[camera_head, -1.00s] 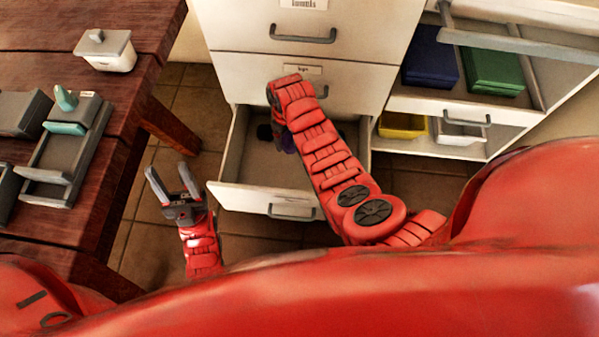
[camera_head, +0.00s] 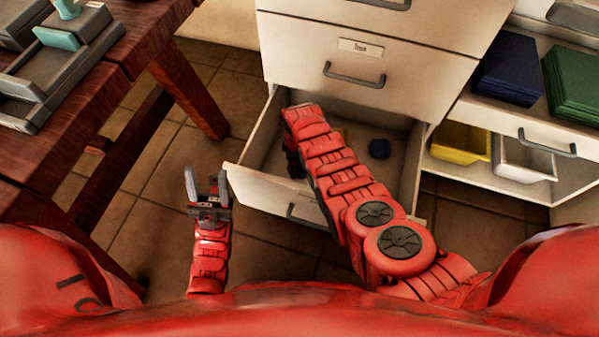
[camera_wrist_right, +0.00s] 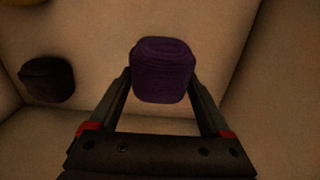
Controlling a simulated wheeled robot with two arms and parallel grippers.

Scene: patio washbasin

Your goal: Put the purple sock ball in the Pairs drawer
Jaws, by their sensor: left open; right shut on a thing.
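The purple sock ball (camera_wrist_right: 162,70) sits between the fingertips of my right gripper (camera_wrist_right: 163,88) in the right wrist view, and the gripper is shut on it. My right arm reaches down into the open bottom drawer (camera_head: 272,190) in the head view. There the arm hides the sock ball and most of the right gripper. I cannot tell whether the ball touches the drawer floor. The drawer's own label is not visible. My left gripper (camera_head: 206,188) is open and empty, left of the drawer above the tiled floor.
A dark sock ball (camera_head: 379,148) lies in the drawer; a dark one (camera_wrist_right: 47,79) also shows in the wrist view. A yellow bin (camera_head: 460,143) and a white bin (camera_head: 525,157) stand right of the drawer. A wooden table (camera_head: 150,40) is at left.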

